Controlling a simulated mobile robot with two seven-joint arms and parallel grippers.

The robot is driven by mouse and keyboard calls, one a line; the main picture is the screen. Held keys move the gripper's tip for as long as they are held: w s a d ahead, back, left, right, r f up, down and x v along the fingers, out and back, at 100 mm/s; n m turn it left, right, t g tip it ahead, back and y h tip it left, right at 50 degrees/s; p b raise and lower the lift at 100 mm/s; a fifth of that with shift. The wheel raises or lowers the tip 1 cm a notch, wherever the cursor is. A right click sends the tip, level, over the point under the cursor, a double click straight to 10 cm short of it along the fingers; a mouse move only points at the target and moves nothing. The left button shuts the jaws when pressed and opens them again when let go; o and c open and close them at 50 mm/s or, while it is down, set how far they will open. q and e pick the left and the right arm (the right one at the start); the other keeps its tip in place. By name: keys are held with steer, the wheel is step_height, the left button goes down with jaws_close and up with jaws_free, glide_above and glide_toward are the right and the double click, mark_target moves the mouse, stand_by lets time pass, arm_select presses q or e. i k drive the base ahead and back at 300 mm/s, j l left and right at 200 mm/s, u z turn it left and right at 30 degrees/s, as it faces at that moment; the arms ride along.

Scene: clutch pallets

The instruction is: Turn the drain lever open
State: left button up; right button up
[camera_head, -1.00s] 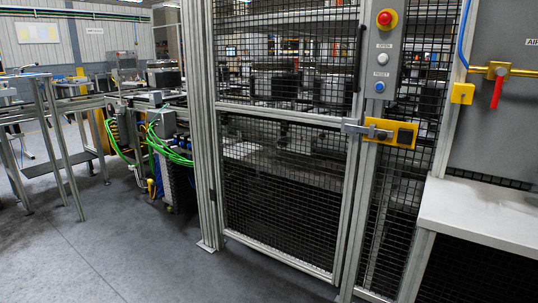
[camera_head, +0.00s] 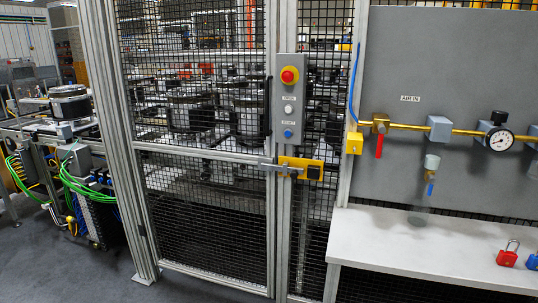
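A small blue lever (camera_head: 431,188) hangs straight down below a pale cylindrical fitting (camera_head: 432,162) on the grey panel; it appears to be the drain lever. A larger red lever (camera_head: 379,146) hangs down from the brass valve (camera_head: 381,123) at the left end of the brass pipe, near the "AIR IN" label (camera_head: 410,98). Neither of my grippers shows in the head view.
A white bench (camera_head: 420,252) stands below the panel, with a red padlock (camera_head: 508,254) and a blue padlock (camera_head: 532,262) at its right. A mesh fence with a yellow door latch (camera_head: 300,168) and a button box (camera_head: 290,105) stands left. Grey floor (camera_head: 60,275) lies front left.

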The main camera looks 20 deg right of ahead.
mark_target(433, 180)
steer(key=z, duration=1.6)
steer(key=i+j+u, duration=0.1)
steer(key=i+j, duration=0.1)
